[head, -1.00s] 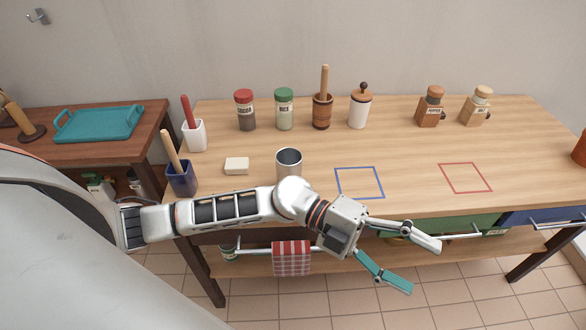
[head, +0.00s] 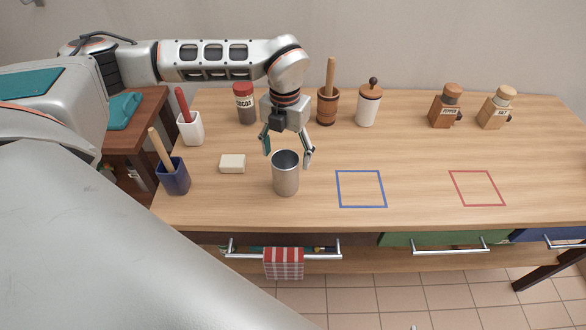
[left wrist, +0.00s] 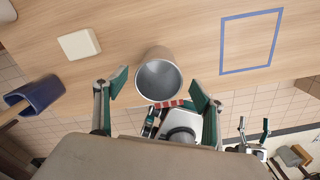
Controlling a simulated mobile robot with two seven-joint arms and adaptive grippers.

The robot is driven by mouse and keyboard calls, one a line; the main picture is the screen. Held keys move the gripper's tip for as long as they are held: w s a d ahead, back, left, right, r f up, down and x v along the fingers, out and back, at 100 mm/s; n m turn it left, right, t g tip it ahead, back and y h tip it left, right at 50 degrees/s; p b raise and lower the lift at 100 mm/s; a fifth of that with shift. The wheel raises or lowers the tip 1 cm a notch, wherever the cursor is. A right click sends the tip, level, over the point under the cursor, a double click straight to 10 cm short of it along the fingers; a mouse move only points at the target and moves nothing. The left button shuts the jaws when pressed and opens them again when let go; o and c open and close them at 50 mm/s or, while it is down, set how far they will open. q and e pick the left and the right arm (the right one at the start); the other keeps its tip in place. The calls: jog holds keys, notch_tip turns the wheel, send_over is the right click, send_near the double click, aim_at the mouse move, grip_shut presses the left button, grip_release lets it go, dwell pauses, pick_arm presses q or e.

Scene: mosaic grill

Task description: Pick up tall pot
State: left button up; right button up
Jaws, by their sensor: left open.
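The tall pot (head: 286,181) is a plain silver metal cylinder with an open top. It stands upright on the wooden table, left of the blue square outline. My left gripper (head: 287,154) points down over it from behind, open, with its teal fingers apart near the rim. In the left wrist view the pot (left wrist: 158,73) shows its round mouth between the two spread fingers of the left gripper (left wrist: 159,92). No grip on the pot shows. A small gripper-like shape with teal fingers, likely my right one (left wrist: 253,130), shows far off at lower right.
A white block (head: 232,163) and a blue holder (head: 173,178) are left of the pot. Behind stand a cocoa jar (head: 245,104), a mortar (head: 327,107) and a white jar (head: 368,107). The blue square (head: 361,188) and red square (head: 477,188) are empty.

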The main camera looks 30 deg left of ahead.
pick_arm(q)
jog(key=shift+s+f, duration=0.3)
jog(key=shift+f, duration=0.25)
jog(key=shift+w+f+p, duration=0.1)
jog(key=shift+f+p, duration=0.2)
jog(key=shift+f, duration=2.9)
jog(key=c, duration=1.3)
